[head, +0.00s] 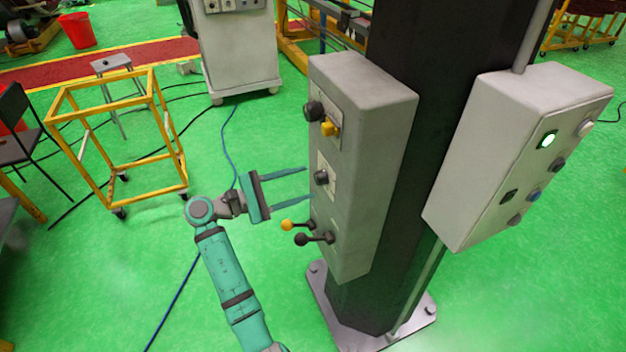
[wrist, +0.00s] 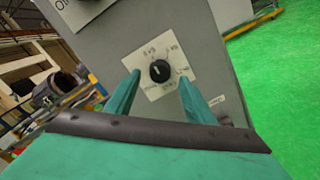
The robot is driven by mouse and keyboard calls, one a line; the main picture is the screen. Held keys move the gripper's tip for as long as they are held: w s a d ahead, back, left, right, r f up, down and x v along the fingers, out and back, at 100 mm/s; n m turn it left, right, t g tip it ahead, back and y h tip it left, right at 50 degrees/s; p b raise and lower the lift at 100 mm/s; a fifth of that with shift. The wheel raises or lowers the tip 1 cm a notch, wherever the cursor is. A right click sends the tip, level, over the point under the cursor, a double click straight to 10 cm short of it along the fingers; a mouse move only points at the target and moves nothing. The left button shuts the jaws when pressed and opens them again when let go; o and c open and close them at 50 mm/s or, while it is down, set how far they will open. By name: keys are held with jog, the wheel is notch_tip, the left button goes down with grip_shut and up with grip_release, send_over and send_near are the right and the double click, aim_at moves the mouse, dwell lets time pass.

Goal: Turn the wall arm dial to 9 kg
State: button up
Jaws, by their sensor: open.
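The wall arm dial is a small dark round knob (head: 321,177) on a pale plate, on the left face of a grey box (head: 372,110) fixed to a dark column. In the wrist view the dial (wrist: 159,71) sits at the centre of a white label (wrist: 150,86) with several kg markings, too blurred to read surely. My gripper (head: 307,183) is open, its two teal fingers pointing at the dial. In the wrist view the fingertips (wrist: 160,72) stand on either side of the dial. I cannot tell whether they touch it.
A black knob (head: 313,111) and a yellow knob (head: 330,128) sit above the dial. A yellow-tipped lever (head: 288,225) and a black lever (head: 303,239) stick out below it. A white control box (head: 515,150) hangs on the right. A yellow frame cart (head: 112,150) stands at left.

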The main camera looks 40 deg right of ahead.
aim_at(316, 180)
jog(key=shift+x, duration=2.1)
jog(key=c, duration=1.1)
jog(key=shift+o, duration=0.2)
jog(key=shift+m, duration=0.3)
jog(key=m, duration=0.5)
jog(key=shift+m, duration=0.3)
jog(key=m, duration=0.5)
jog(key=shift+m, duration=0.3)
